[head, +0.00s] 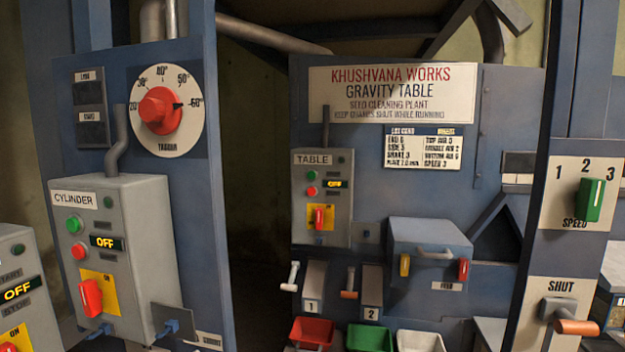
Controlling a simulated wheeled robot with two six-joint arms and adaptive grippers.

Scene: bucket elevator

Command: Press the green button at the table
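The table control box (321,210), a grey panel labelled TABLE, is mounted on the blue gravity table machine in the middle of the head view. Its small green button (311,175) sits near the top left of the panel, just above a red button (311,191). A display beside them reads OFF (334,184). A red switch on a yellow plate (319,217) is lower on the same box. Neither of my grippers shows in the head view.
A nearer CYLINDER box (117,258) at left has its own green button (74,225) and OFF display. At right are a green speed lever (589,199) and an orange-handled SHUT lever (576,327). Coloured bins (370,338) stand below. A dark gap separates the left and middle panels.

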